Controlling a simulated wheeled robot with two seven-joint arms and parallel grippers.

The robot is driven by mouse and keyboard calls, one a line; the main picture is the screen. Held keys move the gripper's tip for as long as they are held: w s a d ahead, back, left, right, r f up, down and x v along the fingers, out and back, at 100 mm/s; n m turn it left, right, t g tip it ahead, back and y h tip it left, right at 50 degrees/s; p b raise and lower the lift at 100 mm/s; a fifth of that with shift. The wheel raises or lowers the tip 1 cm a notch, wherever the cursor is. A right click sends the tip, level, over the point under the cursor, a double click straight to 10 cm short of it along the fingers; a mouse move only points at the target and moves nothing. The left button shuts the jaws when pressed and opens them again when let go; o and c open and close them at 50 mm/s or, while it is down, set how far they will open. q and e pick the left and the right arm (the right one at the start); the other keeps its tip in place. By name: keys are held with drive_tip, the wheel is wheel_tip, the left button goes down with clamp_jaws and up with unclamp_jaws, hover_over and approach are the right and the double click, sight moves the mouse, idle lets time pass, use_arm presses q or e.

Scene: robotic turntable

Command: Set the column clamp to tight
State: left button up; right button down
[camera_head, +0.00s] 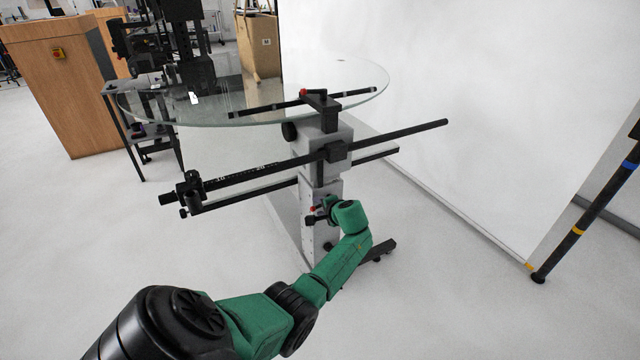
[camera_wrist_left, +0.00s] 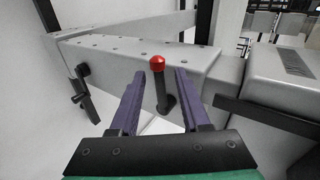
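The column clamp is a black lever with a red ball knob on the grey column (camera_head: 321,168). In the left wrist view the clamp lever (camera_wrist_left: 161,90) stands out from the column face with its red knob toward me. In the head view its red knob (camera_head: 313,208) is small and partly covered by my gripper. My left gripper (camera_wrist_left: 158,80) is open, with its two purple fingers on either side of the lever. A gap shows on both sides, so it does not look gripped. My left gripper also shows at the column in the head view (camera_head: 320,211). My right gripper is not in view.
A round glass turntable (camera_head: 215,115) sits above the column. A long black rail (camera_head: 400,132) crosses the column below the glass. Another red-knobbed lever (camera_head: 304,92) is at the top. A black crank handle (camera_wrist_left: 80,95) is left of the clamp. A white backdrop stands behind.

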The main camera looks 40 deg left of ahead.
use_arm(q)
drive_tip(key=shift+d+r, duration=0.15)
drive_tip(key=shift+d, duration=0.1)
drive_tip(key=p+v, duration=0.3)
drive_tip(key=v, duration=1.1)
